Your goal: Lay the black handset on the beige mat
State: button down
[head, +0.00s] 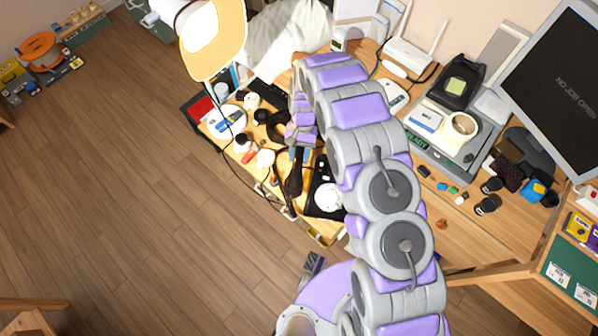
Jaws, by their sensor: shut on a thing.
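My gripper (299,148) is over the cluttered left part of the wooden table, at the end of my purple and grey arm. It is shut on the black handset (293,180), a dark elongated shape that hangs below the fingers in the picture. The exact grip and the gap to the table are too small to tell. A black phone with a white dial (328,197) sits just right of the handset, partly hidden by my arm. I cannot pick out the beige mat; my arm covers much of the table.
A lamp with a cream shade (213,40) stands at the upper left. Small items, including a white and blue plate (227,121), crowd the table's left edge. A monitor (562,85), a router (408,54) and a grey device (447,130) fill the right side.

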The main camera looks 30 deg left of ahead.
aim_at(295, 162)
jog(key=f, duration=0.2)
jog(key=a+f, duration=0.1)
jog(key=f, duration=0.1)
jog(key=f+b, duration=0.1)
jog(key=f, duration=0.1)
jog(key=shift+a, duration=0.3)
jog(key=f, duration=0.1)
jog(key=d+f, duration=0.1)
jog(key=f, duration=0.1)
jog(key=shift+s+d+f+b, duration=0.1)
jog(key=shift+d+b, duration=0.05)
jog(key=shift+b, duration=0.2)
jog(key=shift+f, duration=0.4)
jog(key=shift+a, duration=0.2)
jog(key=c, duration=0.8)
grip_release()
jog(key=shift+a, duration=0.25)
jog(key=shift+o, duration=0.6)
jog(key=shift+d, duration=0.15)
jog(key=shift+d+r, duration=0.15)
jog(key=p+v, duration=0.1)
jog(key=v, duration=1)
jog(key=shift+w+a+r+p, duration=0.25)
jog(key=shift+w+r+p, duration=0.05)
jog(key=shift+w+p, duration=0.05)
